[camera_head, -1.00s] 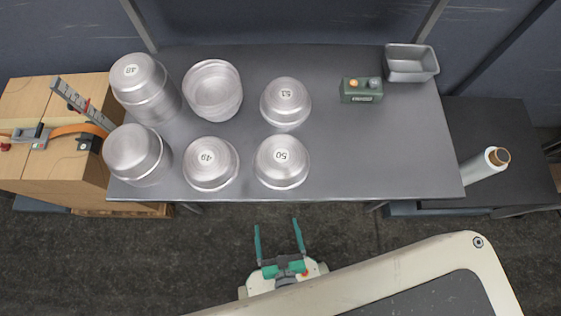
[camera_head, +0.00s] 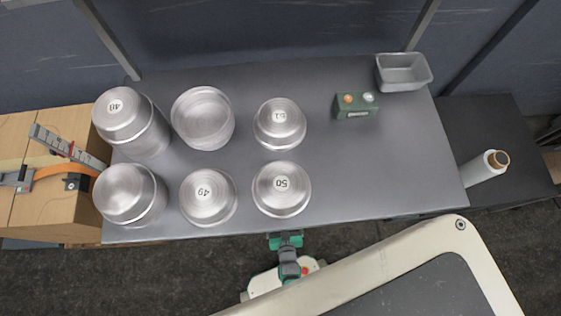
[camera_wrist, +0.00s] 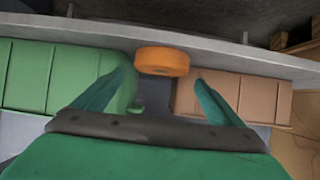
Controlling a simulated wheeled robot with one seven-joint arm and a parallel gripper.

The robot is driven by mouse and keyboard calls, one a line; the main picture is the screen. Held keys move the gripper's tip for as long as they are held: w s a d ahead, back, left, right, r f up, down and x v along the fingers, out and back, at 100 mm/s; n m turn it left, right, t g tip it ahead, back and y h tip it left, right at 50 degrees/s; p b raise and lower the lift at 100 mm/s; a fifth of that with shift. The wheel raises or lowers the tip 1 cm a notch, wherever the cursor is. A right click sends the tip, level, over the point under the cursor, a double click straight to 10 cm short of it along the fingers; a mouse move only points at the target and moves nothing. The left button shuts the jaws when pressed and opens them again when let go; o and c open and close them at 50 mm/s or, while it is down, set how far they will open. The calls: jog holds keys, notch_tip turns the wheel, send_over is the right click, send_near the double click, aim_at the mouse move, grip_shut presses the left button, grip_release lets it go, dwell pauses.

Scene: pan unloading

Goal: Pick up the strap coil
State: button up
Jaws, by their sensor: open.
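The strap coil (camera_wrist: 162,61) is a small orange ring-like roll, seen in the wrist view just ahead of and between my fingertips. My gripper (camera_wrist: 162,76) is open, with one teal finger on each side of the coil's near part; I cannot tell whether either touches it. In the head view my gripper (camera_head: 285,238) is at the table's front edge, its fingers hidden beneath the tabletop. The coil is not visible in the head view.
In the wrist view a green ribbed box (camera_wrist: 50,75) stands left and a brown one (camera_wrist: 245,97) right of the coil. Above, the table (camera_head: 350,170) holds several metal pans, a green control box (camera_head: 356,105) and a grey tray (camera_head: 403,72).

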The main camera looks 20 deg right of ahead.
jog(key=shift+x, duration=2.95)
jog(key=shift+r, duration=0.1)
jog(key=c, duration=1)
jog(key=shift+r, duration=0.1)
